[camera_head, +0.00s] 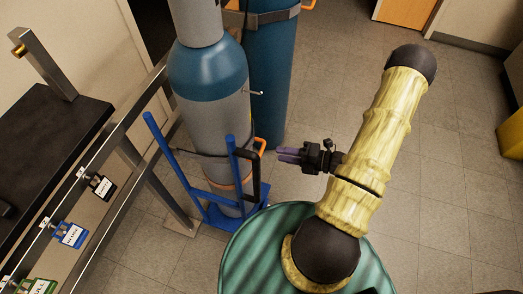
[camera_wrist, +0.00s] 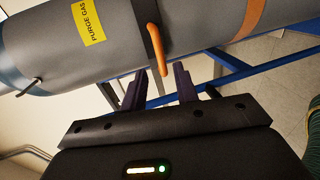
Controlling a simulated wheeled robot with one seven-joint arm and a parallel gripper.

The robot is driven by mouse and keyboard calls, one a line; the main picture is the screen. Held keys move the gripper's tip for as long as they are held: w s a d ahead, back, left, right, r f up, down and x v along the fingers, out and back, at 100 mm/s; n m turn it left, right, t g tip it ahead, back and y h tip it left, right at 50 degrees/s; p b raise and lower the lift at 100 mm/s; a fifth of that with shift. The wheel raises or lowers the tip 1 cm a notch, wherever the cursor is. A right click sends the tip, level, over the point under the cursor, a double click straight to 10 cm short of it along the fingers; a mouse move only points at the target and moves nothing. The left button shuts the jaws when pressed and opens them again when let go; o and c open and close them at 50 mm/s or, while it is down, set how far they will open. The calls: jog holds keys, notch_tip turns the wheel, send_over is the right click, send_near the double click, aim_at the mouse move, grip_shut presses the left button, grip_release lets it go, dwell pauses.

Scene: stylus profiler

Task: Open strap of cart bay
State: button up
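A grey gas cylinder with a blue shoulder (camera_head: 212,105) stands upright in a blue cart (camera_head: 232,160). A dark strap (camera_head: 203,155) runs around it and has an orange lever (camera_head: 261,146) at its right end. In the wrist view my gripper (camera_wrist: 160,82) is open, with the lever's free end seen between the fingertips. I cannot tell whether they touch it.
A second blue cylinder (camera_head: 268,75) stands behind, with a grey strap (camera_head: 275,16) and another orange lever (camera_head: 309,4). A metal rail with hanging tags (camera_head: 70,234) and a dark bench (camera_head: 45,125) are at left.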

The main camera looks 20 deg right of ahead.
aim_at(261, 150)
jog(key=x, duration=0.8)
jog(key=shift+w+a, duration=0.1)
jog(key=shift+a, duration=0.05)
grip_shut()
